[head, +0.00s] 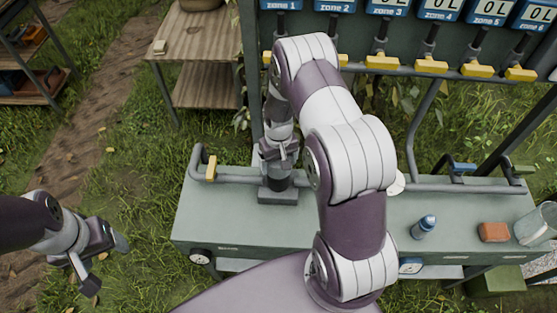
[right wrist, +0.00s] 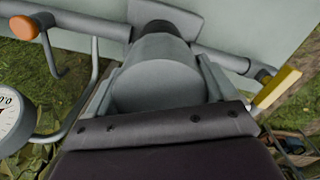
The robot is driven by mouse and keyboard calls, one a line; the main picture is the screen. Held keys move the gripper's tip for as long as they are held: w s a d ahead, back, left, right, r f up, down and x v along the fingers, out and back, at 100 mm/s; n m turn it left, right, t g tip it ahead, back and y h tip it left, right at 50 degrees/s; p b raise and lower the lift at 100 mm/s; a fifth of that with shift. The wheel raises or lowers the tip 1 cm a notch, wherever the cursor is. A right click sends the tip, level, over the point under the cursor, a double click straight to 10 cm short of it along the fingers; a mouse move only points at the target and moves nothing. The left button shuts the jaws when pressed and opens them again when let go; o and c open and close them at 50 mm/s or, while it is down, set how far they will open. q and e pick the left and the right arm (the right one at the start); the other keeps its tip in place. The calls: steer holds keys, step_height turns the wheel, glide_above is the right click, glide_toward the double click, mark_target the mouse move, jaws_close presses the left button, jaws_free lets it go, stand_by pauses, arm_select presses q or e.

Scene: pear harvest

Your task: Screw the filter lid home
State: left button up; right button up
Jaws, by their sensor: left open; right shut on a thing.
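The filter (head: 277,190) stands upright on the green bench, its dark lower part showing below my right gripper. My right gripper (head: 280,152) points down over it and is shut on the grey round filter lid (right wrist: 158,75), which fills the space between the two fingers in the right wrist view. In the head view the lid is mostly hidden by the fingers, and I cannot tell how tightly it sits. My left gripper (head: 102,262) is open and empty, over the grass left of the bench.
The bench (head: 235,235) carries pipes with a yellow-handled valve (head: 211,168) to the left. Yellow zone valves (head: 431,66) line the back panel.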

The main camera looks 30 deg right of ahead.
steer(key=shift+f+b, duration=0.6)
steer(key=shift+f, duration=0.35)
stand_by(0.8)
steer(key=o, duration=0.9)
steer(key=shift+c, duration=0.2)
step_height(320, 180, up, 13)
steer(key=shift+f+b, duration=0.1)
steer(key=shift+b, duration=0.95)
steer(key=shift+f, duration=0.1)
